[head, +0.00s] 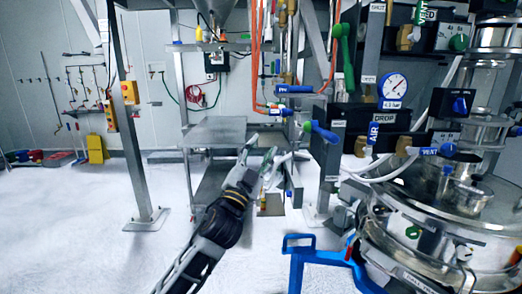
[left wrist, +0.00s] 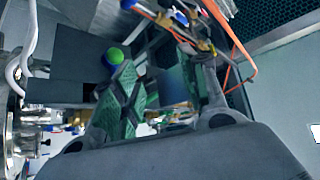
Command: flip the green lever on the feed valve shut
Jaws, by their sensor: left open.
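A green and blue round knob (left wrist: 113,57) shows beyond the left finger. My right gripper is not in view.
A blue lever with a green hub (head: 320,131) sticks out just right of my left gripper. A steel shelf stand (head: 216,130) is behind. White floor is open at left.

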